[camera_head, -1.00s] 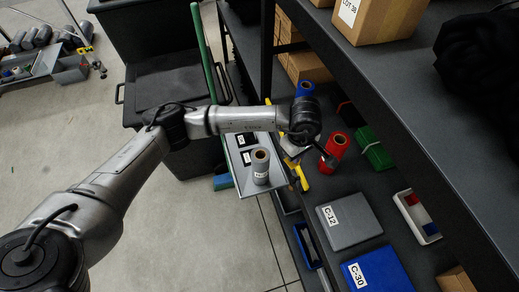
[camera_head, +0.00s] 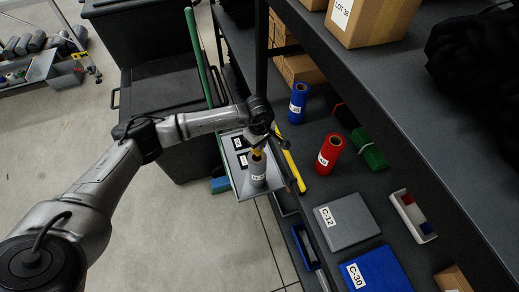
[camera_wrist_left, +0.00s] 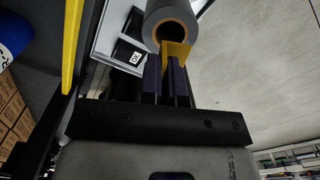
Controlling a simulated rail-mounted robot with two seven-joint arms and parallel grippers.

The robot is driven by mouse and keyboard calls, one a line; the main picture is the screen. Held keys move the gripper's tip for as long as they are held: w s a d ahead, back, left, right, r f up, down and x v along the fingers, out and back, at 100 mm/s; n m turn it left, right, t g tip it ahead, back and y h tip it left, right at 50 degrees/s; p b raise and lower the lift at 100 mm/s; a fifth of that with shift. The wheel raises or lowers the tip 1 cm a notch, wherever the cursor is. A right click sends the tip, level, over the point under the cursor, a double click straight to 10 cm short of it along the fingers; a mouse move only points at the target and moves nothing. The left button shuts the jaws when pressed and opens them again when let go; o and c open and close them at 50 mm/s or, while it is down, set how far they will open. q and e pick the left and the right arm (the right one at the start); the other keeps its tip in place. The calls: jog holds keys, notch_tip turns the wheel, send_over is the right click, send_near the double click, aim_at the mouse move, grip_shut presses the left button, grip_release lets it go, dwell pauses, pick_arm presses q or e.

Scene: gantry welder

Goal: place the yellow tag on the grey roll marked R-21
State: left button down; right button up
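A grey roll (camera_head: 258,175) with an orange-brown core ring stands upright on a light tray (camera_head: 252,193). Its white label is too small to read here. My left gripper (camera_head: 257,147) is directly over the roll's top end. In the left wrist view its two purple fingers (camera_wrist_left: 167,78) are shut on the yellow tag (camera_wrist_left: 176,54), which overlaps the rim of the roll (camera_wrist_left: 180,12). The tag also shows at the roll's top in the head view (camera_head: 257,154). I cannot tell whether the tag touches the roll. My right gripper is not in view.
Black labelled boxes (camera_head: 240,143) share the tray. A yellow bar (camera_head: 292,171) lies close on the right. Red (camera_head: 329,154) and blue (camera_head: 298,103) rolls stand on the dark shelf, with grey (camera_head: 347,222) and blue (camera_head: 376,272) cases nearer. A shelf post rises behind.

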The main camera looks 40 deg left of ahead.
pick_arm(q)
jog(key=shift+f, duration=1.95)
jog(key=shift+f+b, duration=0.2)
jog(key=shift+b, duration=0.15)
jog(key=c, duration=1.3)
grip_release()
